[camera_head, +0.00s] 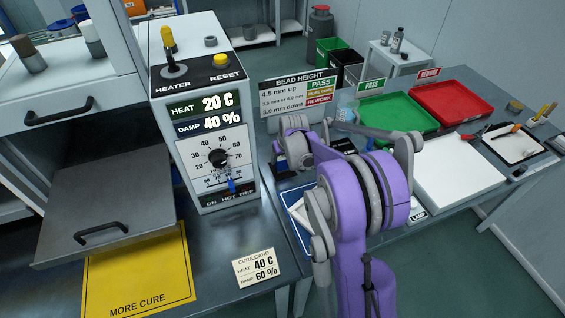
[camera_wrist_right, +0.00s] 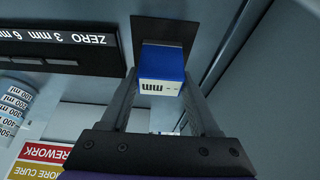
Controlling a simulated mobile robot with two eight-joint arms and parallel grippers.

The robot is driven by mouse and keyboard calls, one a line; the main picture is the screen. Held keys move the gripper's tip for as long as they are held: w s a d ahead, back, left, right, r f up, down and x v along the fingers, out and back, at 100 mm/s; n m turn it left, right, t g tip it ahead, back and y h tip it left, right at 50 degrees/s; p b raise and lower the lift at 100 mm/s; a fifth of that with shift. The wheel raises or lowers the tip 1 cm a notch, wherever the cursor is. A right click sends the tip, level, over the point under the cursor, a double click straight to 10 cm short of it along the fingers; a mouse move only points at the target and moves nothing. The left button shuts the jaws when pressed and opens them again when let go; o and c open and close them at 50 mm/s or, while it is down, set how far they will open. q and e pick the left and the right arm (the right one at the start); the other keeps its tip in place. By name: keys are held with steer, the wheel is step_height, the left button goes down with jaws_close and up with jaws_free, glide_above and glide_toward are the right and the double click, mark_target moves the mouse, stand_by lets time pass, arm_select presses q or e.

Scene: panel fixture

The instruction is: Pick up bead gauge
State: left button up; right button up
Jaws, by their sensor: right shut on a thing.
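The bead gauge (camera_wrist_right: 162,68), a small block with a blue body and a white face showing upside-down "mm" text, sits between the fingers of my right gripper (camera_wrist_right: 163,88) in the right wrist view. The fingers are shut on its sides. A dark flat piece shows behind it. In the head view my purple right arm hides most of the gauge and the gripper at the table's middle. I cannot tell how far the gauge is from the table. My left gripper is not in view.
A dark block marked "ZERO 3 mm 6 m" (camera_wrist_right: 70,45) is beside the gauge, near a graduated beaker (camera_wrist_right: 14,105). A BEAD HEIGHT sign (camera_head: 298,92), green tray (camera_head: 398,133) and red tray (camera_head: 450,124) stand behind my arm. The heater box (camera_head: 203,95) is left.

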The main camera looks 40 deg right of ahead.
jaws_close()
